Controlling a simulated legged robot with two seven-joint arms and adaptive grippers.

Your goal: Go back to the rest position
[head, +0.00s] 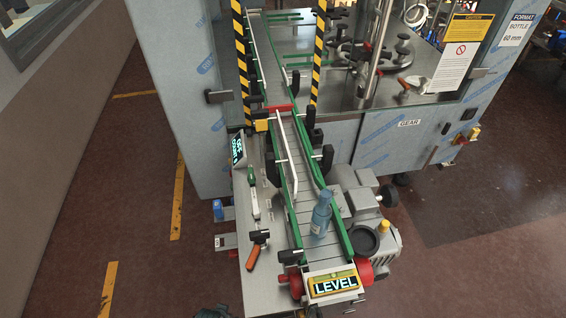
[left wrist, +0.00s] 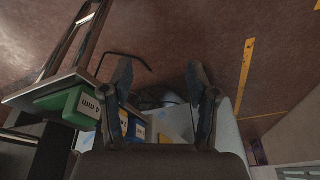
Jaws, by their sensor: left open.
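My left gripper (left wrist: 158,82) shows in the left wrist view with its two dark fingers spread apart and nothing between them. Beyond the fingers are the floor and some bins, apart from the gripper. In the head view only a small dark shape shows at the bottom edge, left of the conveyor; I cannot tell for sure whether it is part of my left gripper. My right gripper is in neither view. A blue bottle (head: 321,215) stands upright on the conveyor (head: 303,190) near its front end, with no gripper at it.
The filler machine (head: 187,110) with wrapped panels stands behind the conveyor. A LEVEL sign (head: 335,285) is at the conveyor's front end. An orange-handled tool (head: 257,240) lies on the side plate. A green bin (left wrist: 66,103) shows in the wrist view. Floor at left (head: 140,200) is clear.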

